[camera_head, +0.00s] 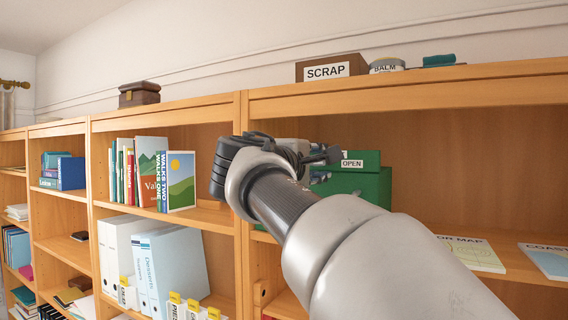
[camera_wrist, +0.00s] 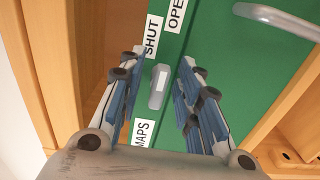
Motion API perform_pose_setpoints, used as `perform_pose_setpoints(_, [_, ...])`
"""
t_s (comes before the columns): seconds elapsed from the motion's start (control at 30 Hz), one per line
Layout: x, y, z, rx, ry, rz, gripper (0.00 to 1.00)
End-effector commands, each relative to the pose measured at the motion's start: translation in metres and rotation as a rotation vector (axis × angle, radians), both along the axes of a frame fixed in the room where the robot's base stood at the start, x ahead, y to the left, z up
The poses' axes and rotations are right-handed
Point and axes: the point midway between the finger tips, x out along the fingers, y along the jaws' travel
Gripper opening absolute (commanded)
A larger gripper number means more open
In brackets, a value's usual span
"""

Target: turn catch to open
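A green cabinet (camera_head: 366,186) stands on the shelf, partly hidden behind my arm in the head view. Its green front (camera_wrist: 225,75) fills the middle of the wrist view. A small grey catch (camera_wrist: 158,88) with a pale mark sits on that front, its long side nearly upright in the picture. A SHUT label (camera_wrist: 152,37) lies just above the catch, an OPEN label (camera_wrist: 176,12) above right, a MAPS label (camera_wrist: 143,134) below. My gripper (camera_wrist: 162,58) is open, with a finger on each side of the catch. Contact cannot be told.
A grey bar handle (camera_wrist: 275,19) is at the upper right of the green front. Wooden shelf uprights (camera_head: 242,200) stand close by. Books (camera_head: 150,175) and binders (camera_head: 165,265) fill the shelves to the left. Flat maps (camera_head: 475,253) lie to the right.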

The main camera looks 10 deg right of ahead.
Motion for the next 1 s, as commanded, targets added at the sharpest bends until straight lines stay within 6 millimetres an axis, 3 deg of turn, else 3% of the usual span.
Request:
perform_pose_setpoints(0.27, [-0.01, 0.008, 0.001, -0.001, -0.001, 0.003, 0.32])
perform_pose_setpoints(0.7, [-0.08, 0.059, 0.0, 0.001, -0.001, 0.004, 0.32])
perform_pose_setpoints(1.0, [-0.098, 0.071, 0.0, 0.0, 0.0, 0.0, 0.32])
